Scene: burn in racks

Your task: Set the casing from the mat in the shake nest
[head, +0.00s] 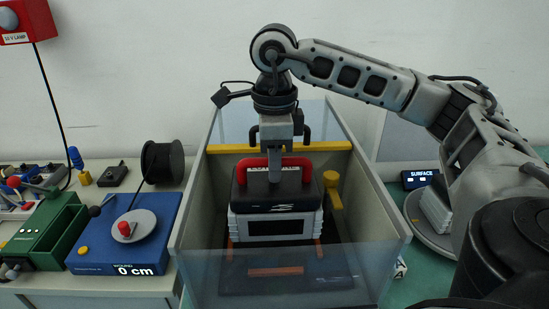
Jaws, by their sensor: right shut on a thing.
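The casing (276,226) is a white, ribbed box with a dark front panel, a black top and a red handle (291,163). It is upright inside a bin with clear and grey walls (195,215), which looks like the shake nest. My right gripper (274,172) reaches down from above and is shut on the casing at its red handle. The dark floor of the bin with an orange stripe (276,271) shows in front of the casing. I cannot tell whether the casing's underside touches the floor. My left gripper is not in view.
A yellow bar (325,147) crosses the bin's back, and a yellow post (334,190) stands right of the casing. A blue winder box (95,255) and a green tray (45,232) stand at left. A round grey plate (418,222) with white parts and a SURFACE display (420,179) are at right.

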